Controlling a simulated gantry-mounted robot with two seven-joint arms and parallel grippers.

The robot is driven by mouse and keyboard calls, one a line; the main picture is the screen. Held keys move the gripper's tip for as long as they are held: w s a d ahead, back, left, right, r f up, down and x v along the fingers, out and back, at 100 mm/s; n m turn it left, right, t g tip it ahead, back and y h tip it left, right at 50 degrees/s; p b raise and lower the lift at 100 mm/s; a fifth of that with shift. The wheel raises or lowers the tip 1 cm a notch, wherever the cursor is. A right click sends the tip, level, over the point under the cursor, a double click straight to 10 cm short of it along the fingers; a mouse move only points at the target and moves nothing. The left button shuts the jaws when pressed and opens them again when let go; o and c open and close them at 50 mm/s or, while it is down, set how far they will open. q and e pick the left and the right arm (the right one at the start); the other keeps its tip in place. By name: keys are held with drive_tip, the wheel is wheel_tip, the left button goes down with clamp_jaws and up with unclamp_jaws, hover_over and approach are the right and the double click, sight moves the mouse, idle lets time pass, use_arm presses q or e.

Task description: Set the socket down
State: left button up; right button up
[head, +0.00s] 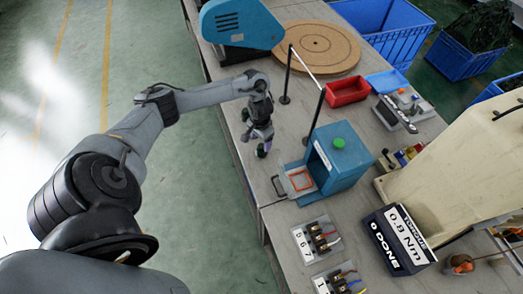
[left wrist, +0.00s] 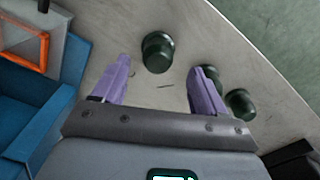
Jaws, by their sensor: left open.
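Several dark green, round sockets stand on the grey bench. In the left wrist view one socket (left wrist: 158,52) stands upright between the tips of my left gripper (left wrist: 163,66), nearer the left finger, with a gap visible. A second socket (left wrist: 241,104) stands outside the right finger, and another (left wrist: 211,74) is partly hidden behind that finger. In the head view my left gripper (head: 263,142) points down low over the bench's left edge, its purple fingers apart, with a dark socket (head: 261,151) by the tips. I cannot tell whether any finger touches a socket.
A blue press (head: 342,160) with a green button and an orange-framed plate (head: 300,181) stands just right of the gripper. A thin post (head: 285,80) rises behind. A red bin (head: 347,91), a round wooden board (head: 318,45) and terminal blocks (head: 318,240) are also on the bench.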

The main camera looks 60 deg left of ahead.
sight(261, 145)
use_arm(q)
wheel_tip(261, 145, down, 5)
drive_tip(key=shift+w+d+r+b, duration=0.1)
drive_tip(key=shift+b, duration=0.55)
drive_tip(key=shift+c, duration=0.3)
